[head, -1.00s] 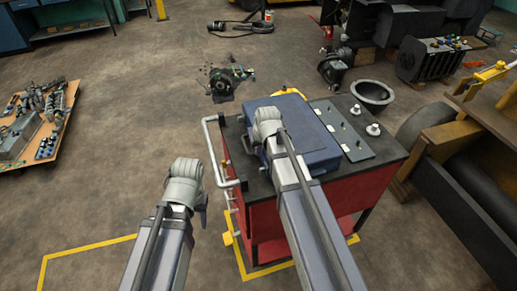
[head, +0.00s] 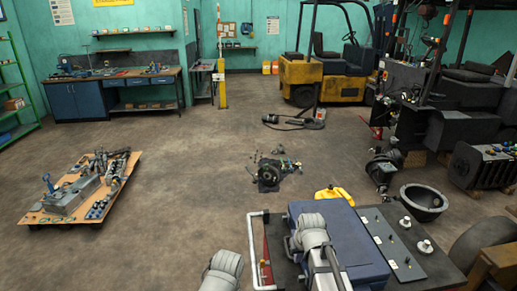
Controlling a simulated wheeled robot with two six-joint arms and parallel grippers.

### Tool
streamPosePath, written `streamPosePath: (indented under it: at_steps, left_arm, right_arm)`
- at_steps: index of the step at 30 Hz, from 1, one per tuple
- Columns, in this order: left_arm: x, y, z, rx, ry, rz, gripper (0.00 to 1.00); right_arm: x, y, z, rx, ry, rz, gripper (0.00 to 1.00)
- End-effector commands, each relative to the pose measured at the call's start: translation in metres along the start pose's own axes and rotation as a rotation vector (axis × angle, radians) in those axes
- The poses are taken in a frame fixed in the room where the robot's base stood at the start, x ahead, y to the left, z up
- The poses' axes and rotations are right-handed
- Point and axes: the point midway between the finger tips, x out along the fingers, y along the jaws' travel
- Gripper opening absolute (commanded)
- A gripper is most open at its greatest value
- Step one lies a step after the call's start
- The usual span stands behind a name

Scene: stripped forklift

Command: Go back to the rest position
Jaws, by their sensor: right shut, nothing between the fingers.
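The case lies on the dark top of the red cart (head: 439,262) at the lower right. My left arm shows only as a rounded grey joint at the bottom edge, left of the cart. The fingers of my left gripper do not show.
A white rail (head: 252,245) runs along the cart's left side. A motor-like part (head: 268,174) stands on the floor beyond the cart. A board with metal parts (head: 52,217) lies at the left. A yellow forklift (head: 305,84) stands at the back. The floor between is largely clear.

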Motion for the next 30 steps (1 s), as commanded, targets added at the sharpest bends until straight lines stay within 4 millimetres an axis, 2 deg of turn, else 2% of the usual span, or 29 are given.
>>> streamPosePath:
  at_steps: [1, 3, 6, 9, 12, 17, 30]
  left_arm:
    - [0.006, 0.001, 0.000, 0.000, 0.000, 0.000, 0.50]
    - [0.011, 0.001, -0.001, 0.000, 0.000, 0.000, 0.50]
    - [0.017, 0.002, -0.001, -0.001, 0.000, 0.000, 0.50]
    - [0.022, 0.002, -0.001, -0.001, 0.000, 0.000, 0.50]
    - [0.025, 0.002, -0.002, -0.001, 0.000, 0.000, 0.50]
    - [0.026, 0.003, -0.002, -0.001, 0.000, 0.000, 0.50]
    - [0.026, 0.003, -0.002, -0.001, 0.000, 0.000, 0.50]
  right_arm:
    - [0.001, -0.021, 0.021, -0.034, -0.032, -0.005, 0.00]
    - [0.000, -0.050, 0.051, -0.084, -0.091, -0.004, 0.00]
    - [-0.004, -0.085, 0.096, -0.156, -0.178, 0.005, 0.00]
    - [-0.009, -0.109, 0.135, -0.216, -0.253, 0.023, 0.00]
    - [-0.015, -0.122, 0.162, -0.258, -0.306, 0.039, 0.00]
    - [-0.020, -0.130, 0.180, -0.285, -0.342, 0.055, 0.00]
    - [-0.020, -0.130, 0.179, -0.285, -0.344, 0.056, 0.00]
